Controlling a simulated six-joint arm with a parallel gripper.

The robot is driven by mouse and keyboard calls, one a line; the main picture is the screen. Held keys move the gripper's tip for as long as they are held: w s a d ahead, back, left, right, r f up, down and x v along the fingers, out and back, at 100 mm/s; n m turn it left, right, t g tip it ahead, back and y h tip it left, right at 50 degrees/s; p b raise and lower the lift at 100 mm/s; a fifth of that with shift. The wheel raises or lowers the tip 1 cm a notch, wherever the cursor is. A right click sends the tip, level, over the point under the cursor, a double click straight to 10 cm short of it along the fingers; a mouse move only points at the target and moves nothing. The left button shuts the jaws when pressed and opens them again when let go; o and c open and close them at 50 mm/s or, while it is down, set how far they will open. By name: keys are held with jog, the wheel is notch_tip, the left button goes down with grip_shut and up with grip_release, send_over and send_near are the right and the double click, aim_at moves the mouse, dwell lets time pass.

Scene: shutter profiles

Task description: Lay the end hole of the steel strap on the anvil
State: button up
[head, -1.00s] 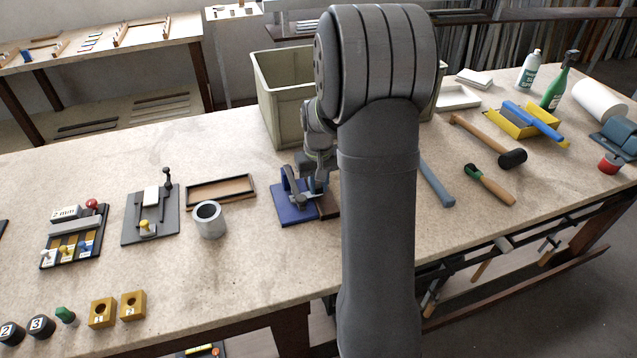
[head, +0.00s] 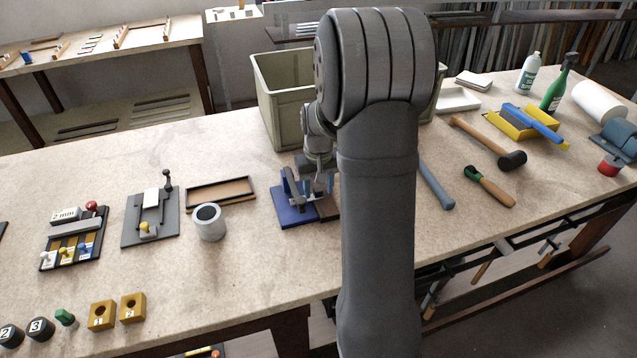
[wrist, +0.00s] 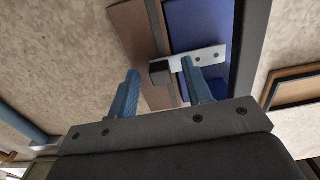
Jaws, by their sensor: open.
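The steel strap (wrist: 206,57) shows in the wrist view as a pale flat bar with small holes, lying across the blue base (wrist: 190,16). Its left end meets or overlaps a small dark block (wrist: 160,72), which may be the anvil; I cannot tell whether they touch. My gripper (wrist: 160,69) is open, with one blue finger on each side of that dark block. The right fingertip overlaps the strap in the picture; contact is unclear. In the head view the blue base (head: 289,210) stands below my wrist, and my arm hides part of it.
A brown block (wrist: 130,30) adjoins the blue base. A grey upright lever (head: 292,187) stands on the base. A grey cup (head: 209,223) and a wooden tray (head: 221,191) are to the left, a green-grey bin (head: 280,95) behind, and a blue-handled tool (head: 436,185) to the right.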

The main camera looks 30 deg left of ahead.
notch_tip(320, 180, up, 17)
jog(key=shift+r, duration=0.2)
dwell(0.5)
notch_tip(320, 180, down, 18)
jog(key=shift+r, duration=0.4)
